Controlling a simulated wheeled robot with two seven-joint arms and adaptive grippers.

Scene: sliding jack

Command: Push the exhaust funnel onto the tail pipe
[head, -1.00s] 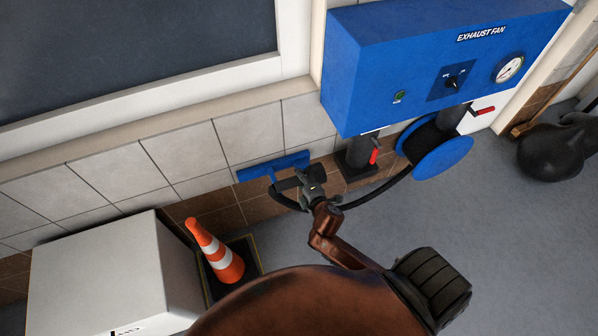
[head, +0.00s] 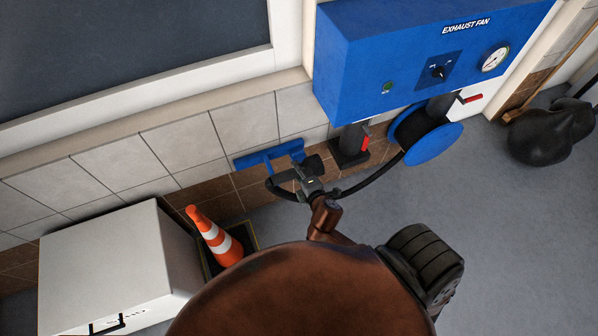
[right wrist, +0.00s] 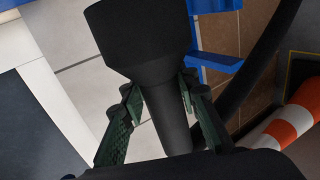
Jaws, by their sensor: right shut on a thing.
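The exhaust funnel (right wrist: 145,38) is a black cup with a tapering neck, large in the right wrist view with its wide end toward the top. It shows small and dark in the head view (head: 315,164), in front of the blue wall bracket. My right gripper (head: 303,182) is shut on the funnel's neck; in the right wrist view its green-padded fingers (right wrist: 160,115) lie on both sides of the neck. A black hose (head: 372,180) loops by the gripper. The tail pipe is not in view. My left gripper is not in view.
The blue bracket (head: 255,158) is on the tiled wall close to the funnel. The blue exhaust fan box (head: 410,60) is above right. An orange and white cone (head: 214,236) and a white cabinet (head: 110,260) stand at left. Grey floor (head: 440,185) is open at right.

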